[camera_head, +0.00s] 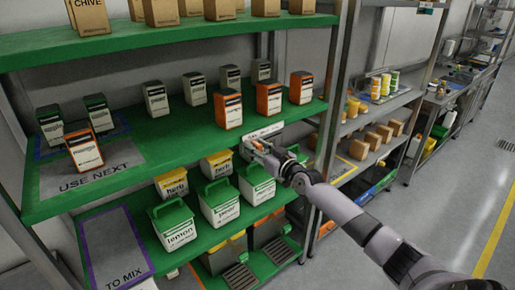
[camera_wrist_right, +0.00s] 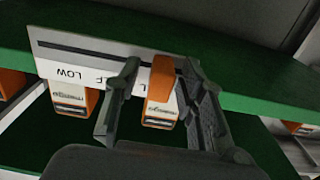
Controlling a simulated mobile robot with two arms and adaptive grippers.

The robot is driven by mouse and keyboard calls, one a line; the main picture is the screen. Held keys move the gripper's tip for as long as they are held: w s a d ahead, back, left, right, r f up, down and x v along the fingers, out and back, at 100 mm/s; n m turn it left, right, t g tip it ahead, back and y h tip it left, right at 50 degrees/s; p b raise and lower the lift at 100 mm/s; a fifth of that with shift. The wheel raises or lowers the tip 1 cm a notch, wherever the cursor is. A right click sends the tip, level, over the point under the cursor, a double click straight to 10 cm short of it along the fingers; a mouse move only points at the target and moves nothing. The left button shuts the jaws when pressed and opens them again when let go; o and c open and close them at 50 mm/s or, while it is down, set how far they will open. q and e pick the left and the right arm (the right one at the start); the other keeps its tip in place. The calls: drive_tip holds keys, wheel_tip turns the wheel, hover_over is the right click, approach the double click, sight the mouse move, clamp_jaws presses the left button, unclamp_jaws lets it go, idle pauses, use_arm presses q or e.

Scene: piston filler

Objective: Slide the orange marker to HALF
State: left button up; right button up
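The white label plate (camera_head: 264,131) is on the front edge of the middle green shelf. In the wrist view the plate (camera_wrist_right: 85,58) shows upside-down, with LOW readable and the end of HALF beside my finger. The orange marker (camera_wrist_right: 163,75) stands at the plate, on the side of HALF away from LOW. My right gripper (camera_wrist_right: 160,82) is at the plate, one finger on each side of the marker, with visible gaps. The fingers hide part of the lettering. In the head view the right gripper (camera_head: 262,150) covers the marker's area. My left gripper is not in view.
Orange-and-white boxes (camera_head: 228,109) (camera_head: 269,98) stand on the shelf behind the plate. White bins with green lids (camera_head: 219,204) are on the shelf below. A metal post (camera_head: 336,80) rises right of the gripper. The floor at right is clear.

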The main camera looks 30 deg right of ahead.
drive_tip(key=shift+c, duration=0.4)
clamp_jaws()
idle(0.5)
